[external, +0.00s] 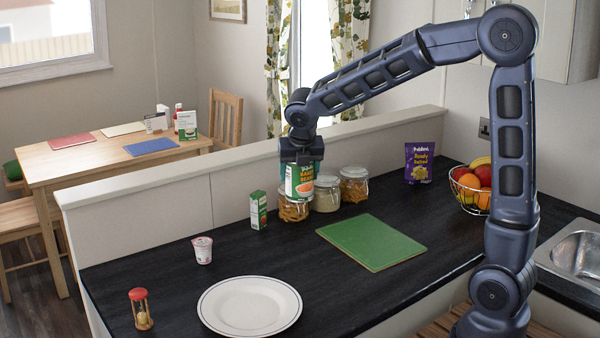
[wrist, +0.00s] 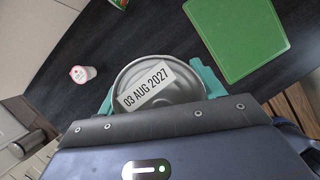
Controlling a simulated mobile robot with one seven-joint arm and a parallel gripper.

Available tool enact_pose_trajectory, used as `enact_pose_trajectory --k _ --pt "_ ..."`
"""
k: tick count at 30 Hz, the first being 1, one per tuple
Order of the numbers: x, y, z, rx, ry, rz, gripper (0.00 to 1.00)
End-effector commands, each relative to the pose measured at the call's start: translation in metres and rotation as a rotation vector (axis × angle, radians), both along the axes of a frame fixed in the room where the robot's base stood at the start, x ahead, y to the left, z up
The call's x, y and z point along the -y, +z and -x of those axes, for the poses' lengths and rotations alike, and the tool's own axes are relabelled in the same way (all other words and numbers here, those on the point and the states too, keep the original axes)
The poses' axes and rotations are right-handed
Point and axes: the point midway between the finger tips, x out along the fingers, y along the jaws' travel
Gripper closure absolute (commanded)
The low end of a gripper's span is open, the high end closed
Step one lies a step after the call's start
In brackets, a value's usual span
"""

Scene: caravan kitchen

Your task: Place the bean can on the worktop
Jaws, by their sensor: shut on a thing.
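The bean can (external: 301,184) has a green and white label with orange beans on it. My gripper (external: 302,165) is shut on it from above and holds it roughly upright. In the external view the can hangs over the back of the dark worktop (external: 160,270), in front of the upper part of a glass jar. In the wrist view the can's metal lid (wrist: 190,90), stamped 03 AUG 2027, sits between the teal fingers of my gripper (wrist: 158,88). The can's underside and the worktop below it are hidden there.
Glass jars (external: 354,184) and a small green carton (external: 258,210) stand along the back ledge. Bare worktop lies between carton, plate and board.

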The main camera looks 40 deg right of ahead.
Motion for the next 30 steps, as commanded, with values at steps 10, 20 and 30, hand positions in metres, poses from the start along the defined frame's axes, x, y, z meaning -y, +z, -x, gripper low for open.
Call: enact_pose_trajectory --k 10,20,30 --pt "0.075 -0.003 -0.047 -0.001 -0.24 0.001 0.7" --pt "0.208 -0.008 -0.094 0.001 -0.623 0.002 0.7" --pt "0.352 -0.011 -0.111 0.003 -1.003 0.002 0.7"
